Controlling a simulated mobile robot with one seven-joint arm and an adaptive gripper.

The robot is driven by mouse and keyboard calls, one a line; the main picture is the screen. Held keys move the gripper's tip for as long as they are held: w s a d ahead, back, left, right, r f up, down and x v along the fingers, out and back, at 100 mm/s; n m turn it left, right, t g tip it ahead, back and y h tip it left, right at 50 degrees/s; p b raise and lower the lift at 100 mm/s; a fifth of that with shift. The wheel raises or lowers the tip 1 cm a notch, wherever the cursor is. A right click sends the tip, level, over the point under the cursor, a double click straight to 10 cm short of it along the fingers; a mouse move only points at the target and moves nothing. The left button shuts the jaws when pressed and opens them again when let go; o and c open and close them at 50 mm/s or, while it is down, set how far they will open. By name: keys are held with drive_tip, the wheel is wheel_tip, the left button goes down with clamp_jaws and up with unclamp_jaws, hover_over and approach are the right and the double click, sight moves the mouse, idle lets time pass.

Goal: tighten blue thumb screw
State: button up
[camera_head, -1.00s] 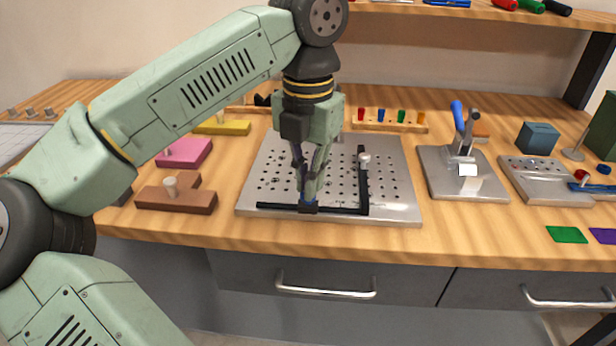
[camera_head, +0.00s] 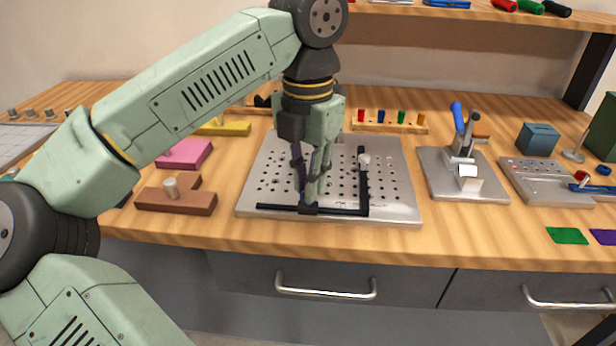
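My gripper (camera_head: 311,203) points straight down over the front part of the perforated metal plate (camera_head: 400,205). Its fingertips are at a black slider on the front black rail (camera_head: 343,211). The blue thumb screw (camera_head: 302,200) shows only as a small dark blue patch between and beside the fingertips; most of it is hidden by them. The fingers look close around it, but whether they grip it is too small to tell. A second black rail (camera_head: 364,185) runs back from the front rail's right end, with a white knob (camera_head: 364,159) on it.
A clamp stand with a blue handle (camera_head: 457,116) stands right of the plate. Brown (camera_head: 196,203), pink (camera_head: 185,154) and yellow (camera_head: 225,129) blocks lie to the left. A wooden rack of coloured pegs (camera_head: 389,121) is behind. The table's front strip is clear.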

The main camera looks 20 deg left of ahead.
drive_tip(key=shift+o, duration=1.2)
